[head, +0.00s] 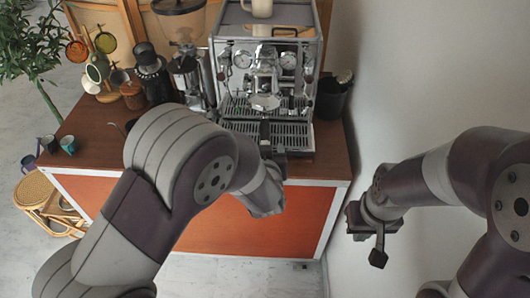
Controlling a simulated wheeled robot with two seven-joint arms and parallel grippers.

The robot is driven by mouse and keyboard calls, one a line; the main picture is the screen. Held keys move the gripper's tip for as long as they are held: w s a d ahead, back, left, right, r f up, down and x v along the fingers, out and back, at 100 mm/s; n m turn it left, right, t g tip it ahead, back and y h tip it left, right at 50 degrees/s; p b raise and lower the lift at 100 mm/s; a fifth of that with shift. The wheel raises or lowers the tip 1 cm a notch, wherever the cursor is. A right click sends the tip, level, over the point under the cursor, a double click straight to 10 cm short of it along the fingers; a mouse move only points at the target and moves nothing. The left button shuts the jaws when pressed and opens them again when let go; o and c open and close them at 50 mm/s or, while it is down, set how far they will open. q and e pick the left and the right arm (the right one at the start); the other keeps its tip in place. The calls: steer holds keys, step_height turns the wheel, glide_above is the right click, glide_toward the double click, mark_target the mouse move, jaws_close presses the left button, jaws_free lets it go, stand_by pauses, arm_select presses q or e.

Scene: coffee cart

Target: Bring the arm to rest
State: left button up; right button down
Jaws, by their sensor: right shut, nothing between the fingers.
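My right gripper (378,256) hangs low at the right, in front of the white wall and to the right of the cart. It is shut and empty, apart from everything. My left arm reaches in from the left over the front of the coffee cart (200,258). Its wrist is in front of the espresso machine (266,60). The left gripper (274,152) shows only in small part near the drip tray, so I cannot tell whether its fingers are open or shut, or whether they touch anything.
A grinder (185,75) stands left of the machine, and a dark bin (332,100) stands right of it. Small cups (68,144) sit at the counter's left edge. A wicker stool (35,188) and a plant (38,48) are at left. The wall is close on the right.

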stand_by(0.4)
arm_select(q)
steer(key=s+a+f+m+g+h+b, duration=0.1)
steer(key=s+f+g, duration=0.3)
steer(key=s+g, duration=0.15)
steer(key=s+f+m+g+h+b, duration=0.1)
steer(key=s+f+m+g+h, duration=0.1)
steer(key=s+f+g, duration=0.35)
steer(key=s+a+r+n+y+b, duration=0.1)
steer(key=s+a, duration=0.3)
steer(key=a, duration=0.3)
steer(key=s+a+r+n+y+b, duration=0.1)
steer(key=s+a+r+b, duration=0.1)
steer(key=s+a, duration=0.2)
steer(key=a, duration=0.3)
steer(key=shift+s+a+g, duration=0.3)
steer(key=shift+s+g, duration=0.1)
steer(key=shift+s+a, duration=0.1)
